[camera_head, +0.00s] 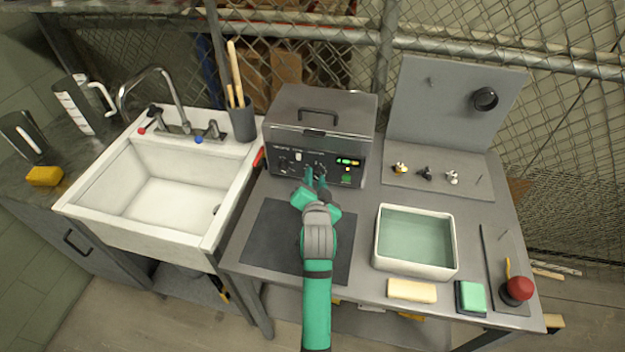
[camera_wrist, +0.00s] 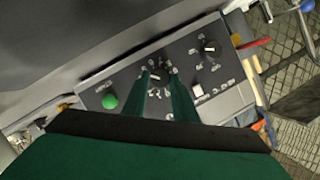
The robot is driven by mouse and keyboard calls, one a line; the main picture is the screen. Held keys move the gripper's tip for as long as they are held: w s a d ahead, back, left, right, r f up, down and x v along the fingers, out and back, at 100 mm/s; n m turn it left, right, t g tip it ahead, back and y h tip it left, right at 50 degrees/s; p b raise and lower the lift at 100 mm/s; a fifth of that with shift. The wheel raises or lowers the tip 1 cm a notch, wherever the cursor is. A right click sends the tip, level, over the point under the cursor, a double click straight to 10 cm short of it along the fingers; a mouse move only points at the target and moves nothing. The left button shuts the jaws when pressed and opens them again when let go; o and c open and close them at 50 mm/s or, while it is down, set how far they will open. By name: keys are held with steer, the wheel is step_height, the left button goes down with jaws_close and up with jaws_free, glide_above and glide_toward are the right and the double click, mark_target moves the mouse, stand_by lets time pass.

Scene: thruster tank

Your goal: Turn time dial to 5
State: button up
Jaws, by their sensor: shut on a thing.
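The grey tank machine (camera_head: 318,112) stands at the back of the table with its control panel facing front. My gripper (camera_head: 316,178) reaches to this panel. In the wrist view, my gripper's fingers (camera_wrist: 169,92) are closed around a black dial (camera_wrist: 157,76) with a white pointer and a ring of markings. The printed numbers are too small to read. A second black dial (camera_wrist: 209,48) sits beside it, clear of the fingers. A green button (camera_wrist: 110,101) and a white switch (camera_wrist: 197,90) flank the held dial. Green lights (camera_head: 347,161) glow on the panel's right.
A white basin of liquid (camera_head: 376,250) stands right of my arm, with a dark mat (camera_head: 262,245) under the arm. A white sink (camera_head: 78,205) is at left. Small fittings (camera_head: 426,174) stand on a grey board at right.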

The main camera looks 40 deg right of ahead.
steer(key=shift+s+d+f+m+t, duration=0.15)
steer(key=shift+m+t, duration=0.1)
steer(key=shift+m, duration=0.2)
steer(key=shift+f+m+t, duration=0.1)
steer(key=shift+m+t, duration=0.15)
steer(key=shift+m, duration=0.2)
steer(key=o, duration=1.1)
steer(key=shift+c, duration=0.2)
steer(key=v, duration=1)
steer(key=shift+s+a+r, duration=0.15)
steer(key=shift+s+a, duration=0.05)
steer(key=shift+s, duration=0.1)
